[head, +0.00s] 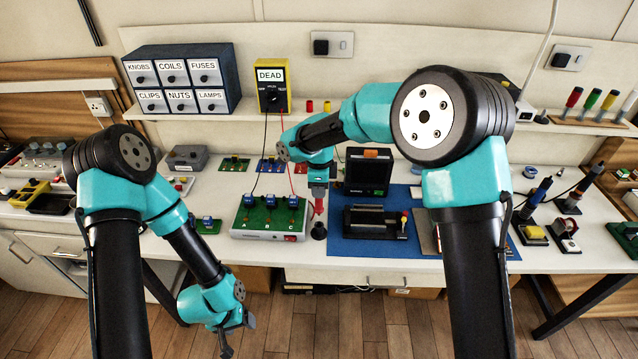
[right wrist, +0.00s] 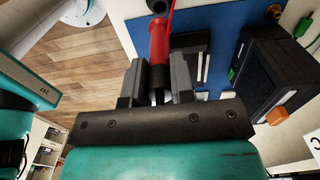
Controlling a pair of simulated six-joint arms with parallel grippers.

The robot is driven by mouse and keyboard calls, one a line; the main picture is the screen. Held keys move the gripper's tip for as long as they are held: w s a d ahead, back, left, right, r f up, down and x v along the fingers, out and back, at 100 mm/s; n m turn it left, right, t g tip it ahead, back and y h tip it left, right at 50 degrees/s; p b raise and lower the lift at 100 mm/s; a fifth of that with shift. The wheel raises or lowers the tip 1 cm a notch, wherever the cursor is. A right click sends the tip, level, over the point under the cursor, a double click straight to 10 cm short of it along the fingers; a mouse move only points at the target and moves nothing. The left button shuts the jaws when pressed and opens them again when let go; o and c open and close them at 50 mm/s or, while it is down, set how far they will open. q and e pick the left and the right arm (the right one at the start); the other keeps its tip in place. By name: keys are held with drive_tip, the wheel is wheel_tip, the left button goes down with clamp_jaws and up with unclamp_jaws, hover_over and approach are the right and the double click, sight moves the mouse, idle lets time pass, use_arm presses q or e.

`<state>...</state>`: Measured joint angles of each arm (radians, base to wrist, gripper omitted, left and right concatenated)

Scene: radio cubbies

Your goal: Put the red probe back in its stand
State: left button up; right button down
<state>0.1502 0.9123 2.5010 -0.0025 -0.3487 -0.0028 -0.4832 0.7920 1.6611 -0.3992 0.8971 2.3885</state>
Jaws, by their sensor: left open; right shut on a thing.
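The red probe (head: 318,207) is upright in my right gripper (head: 318,188), above the bench near the blue mat's left edge. In the right wrist view the red probe (right wrist: 158,42) sits between the two grey fingers of the right gripper (right wrist: 158,84), which are shut on it. A small black stand (head: 318,231) is directly below the probe in the head view. The probe's lower end meets or overlaps the stand's top in the picture; I cannot tell whether it is inside. My left gripper (head: 236,333) is open and empty, low in front of the bench.
A yellow meter marked DEAD (head: 268,76) stands on the shelf, with leads hanging down. A green board with blue blocks (head: 270,217) is left of the stand. A blue mat (head: 375,248) with a black radio (head: 367,172) is to the right. Bare bench lies in front.

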sight(319, 203)
drive_tip(key=shift+f, duration=0.8)
drive_tip(key=shift+f, duration=2.45)
idle(0.7)
drive_tip(key=shift+c, duration=0.5)
unclamp_jaws()
idle(0.3)
drive_tip(key=shift+r, duration=0.1)
idle(0.4)
drive_tip(key=shift+r, duration=4.4)
